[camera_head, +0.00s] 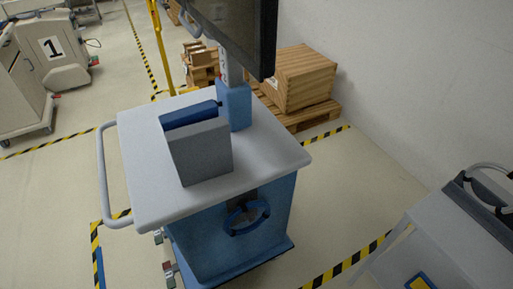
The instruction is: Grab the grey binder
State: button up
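The grey binder (200,152) stands upright on the light grey top of a blue cart (265,158), near the middle of the view. Its broad grey face is turned toward me. A dark blue box-like object (189,113) is close behind it, its top edge showing above the binder; I cannot tell whether they touch. My gripper is not in view.
A dark monitor (240,30) rises on a blue post (234,106) behind the binder. A grey handle rail (102,170) is on the cart's left. Wooden crates (300,77) stand behind. A grey surface (445,245) is at lower right. Floor left of the cart is clear.

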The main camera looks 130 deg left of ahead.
aim_at(200, 152)
jog(key=z, duration=1.25)
jog(key=i, duration=0.1)
jog(key=z, duration=4.05)
jog(key=i, duration=1.05)
